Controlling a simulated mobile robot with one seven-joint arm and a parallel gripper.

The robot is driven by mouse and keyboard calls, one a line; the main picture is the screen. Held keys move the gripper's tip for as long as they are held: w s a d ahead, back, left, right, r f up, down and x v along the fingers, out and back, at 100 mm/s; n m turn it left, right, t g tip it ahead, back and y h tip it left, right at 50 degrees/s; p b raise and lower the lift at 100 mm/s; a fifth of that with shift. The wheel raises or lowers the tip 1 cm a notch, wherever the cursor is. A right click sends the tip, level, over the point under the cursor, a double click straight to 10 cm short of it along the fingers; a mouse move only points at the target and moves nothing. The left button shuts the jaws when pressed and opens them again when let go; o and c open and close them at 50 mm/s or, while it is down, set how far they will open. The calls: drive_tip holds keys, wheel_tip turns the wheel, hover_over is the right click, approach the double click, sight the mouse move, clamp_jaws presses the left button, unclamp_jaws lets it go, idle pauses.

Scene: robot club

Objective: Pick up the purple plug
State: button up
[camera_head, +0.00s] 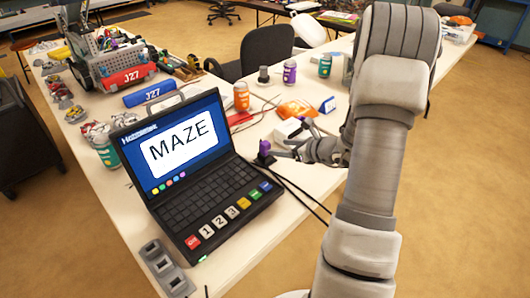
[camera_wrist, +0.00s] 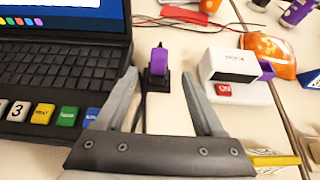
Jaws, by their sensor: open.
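The purple plug (camera_wrist: 159,60) stands upright in a small black base on the white table, to the right of the laptop. In the head view the purple plug (camera_head: 264,147) is just left of my fingertips. My gripper (camera_wrist: 160,75) is open and empty, with the plug showing between and just beyond its two fingertips in the wrist view. In the head view my gripper (camera_head: 284,147) is low over the table, its fingers pointing left at the plug. I cannot tell whether a finger touches it.
The laptop (camera_head: 198,170) is close on the left. A white box-shaped device (camera_wrist: 228,66) is just right of the fingers, with another purple piece partly behind it. An orange cap-like item (camera_wrist: 268,52) lies behind. Black cables (camera_head: 300,190) run along the table. Cans stand farther back.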

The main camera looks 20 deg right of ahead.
sight(268, 147)
drive_tip(key=x, duration=0.3)
drive_tip(key=shift+w, duration=0.1)
drive_tip(key=shift+b+x, duration=0.65)
drive_tip(key=shift+x, duration=2.15)
clamp_jaws()
